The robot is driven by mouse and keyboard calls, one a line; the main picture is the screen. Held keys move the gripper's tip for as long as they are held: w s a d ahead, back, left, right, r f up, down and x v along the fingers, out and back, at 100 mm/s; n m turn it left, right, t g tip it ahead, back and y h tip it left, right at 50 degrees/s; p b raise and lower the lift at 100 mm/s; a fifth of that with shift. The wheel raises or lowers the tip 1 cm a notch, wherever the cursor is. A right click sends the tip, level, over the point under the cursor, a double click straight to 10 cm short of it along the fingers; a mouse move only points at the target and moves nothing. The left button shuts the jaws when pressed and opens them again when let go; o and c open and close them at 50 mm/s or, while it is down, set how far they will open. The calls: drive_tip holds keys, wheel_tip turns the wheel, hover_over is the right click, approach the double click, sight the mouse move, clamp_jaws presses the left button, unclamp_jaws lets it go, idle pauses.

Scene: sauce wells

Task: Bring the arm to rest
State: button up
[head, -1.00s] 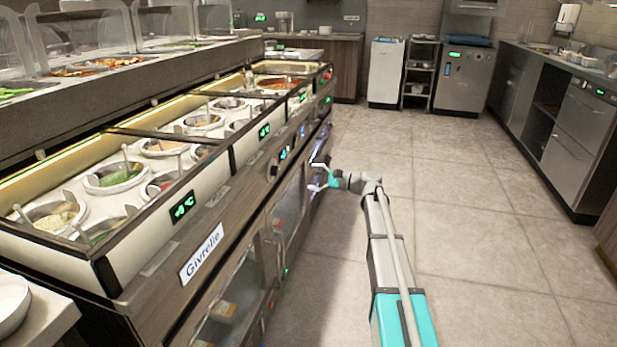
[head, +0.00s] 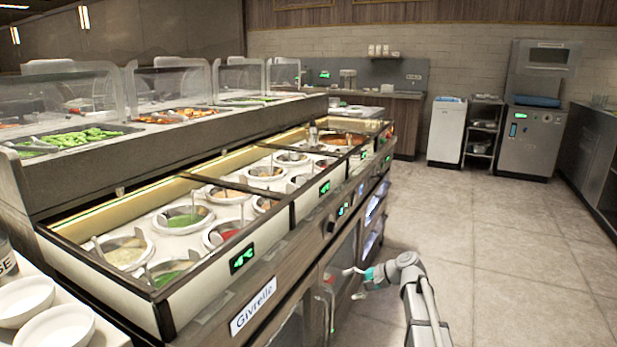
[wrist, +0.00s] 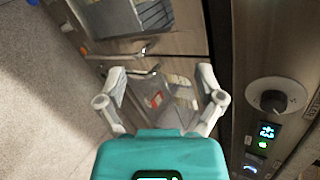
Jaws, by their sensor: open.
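My gripper (head: 357,283) is at the front of the sauce counter (head: 207,323), at the height of its lower doors and below the wells. In the wrist view my gripper (wrist: 160,80) has its two fingers spread wide with nothing between them. Beyond the fingers is the counter's front, with a glass door (wrist: 150,100) and a door handle (wrist: 125,56). I cannot tell how far the fingers are from the door. My arm reaches up from the bottom right of the head view.
The counter holds several sauce wells (head: 183,217) with ladles. A control knob (wrist: 275,97) is on the counter front, right of my gripper. White bowls (head: 58,328) stand at the lower left. The tiled floor (head: 530,270) to the right is clear; appliances (head: 527,140) stand at the back.

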drive_tip(key=s+d+f+n+g+h+p, duration=0.1)
drive_tip(key=s+f+n+h, duration=0.2)
drive_tip(key=s, duration=0.5)
drive_tip(key=s+d+f+n+g+h, duration=0.2)
drive_tip(key=s+h, duration=0.2)
drive_tip(key=s, duration=0.4)
drive_tip(key=s+d+f+n+g+h+p, duration=0.1)
drive_tip(key=s+f+n+h, duration=0.2)
drive_tip(key=s, duration=0.5)
wheel_tip(320, 180, up, 39)
drive_tip(key=w+h+p, duration=0.1)
drive_tip(key=p, duration=3.6)
drive_tip(key=shift+f, duration=0.15)
